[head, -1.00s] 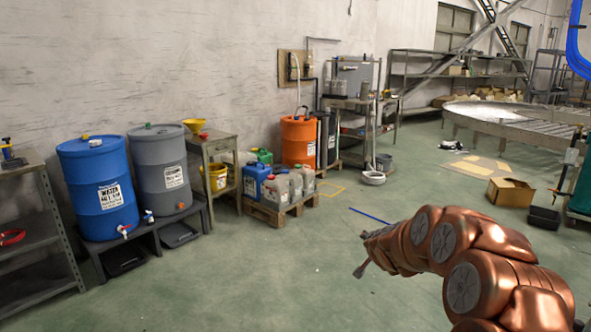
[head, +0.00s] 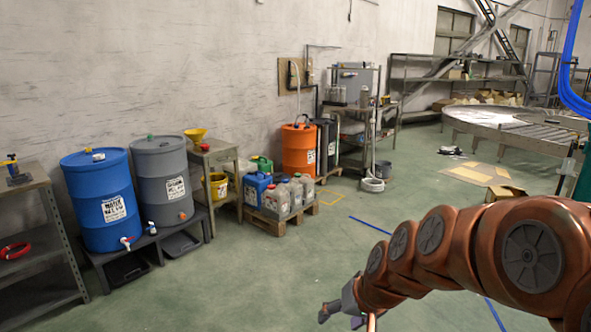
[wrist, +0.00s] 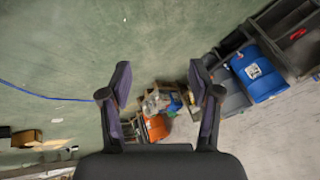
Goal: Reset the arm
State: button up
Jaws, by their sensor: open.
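My copper-coloured arm reaches in from the lower right of the head view. My gripper (head: 345,314) hangs low over the green floor near the bottom of that view. In the wrist view my gripper (wrist: 161,98) shows its two dark fingers spread wide apart. Nothing is between the fingers; only the floor and distant objects show past them. The gripper touches nothing that I can see.
A blue drum (head: 101,200) and a grey drum (head: 163,180) stand on a low rack at left. An orange drum (head: 298,150) and a pallet of jugs (head: 283,219) stand by the wall. A round conveyor table (head: 500,122) is at the back right. The middle floor is clear.

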jog(key=s+d+r+g+h+p, duration=0.1)
jog(key=s+d+g, duration=0.1)
jog(key=s, duration=0.7)
jog(key=s+d+r+g+h+p, duration=0.1)
jog(key=s+d, duration=0.3)
jog(key=s, duration=0.5)
jog(key=s+d+r+g+h+p, duration=0.1)
jog(key=s+d+r+g+p, duration=0.1)
jog(key=s, duration=0.7)
jog(key=shift+s+d+g+h+p, duration=0.35)
jog(key=shift+d+g+p, duration=0.15)
jog(key=shift+p, duration=0.15)
jog(key=shift+c, duration=0.4)
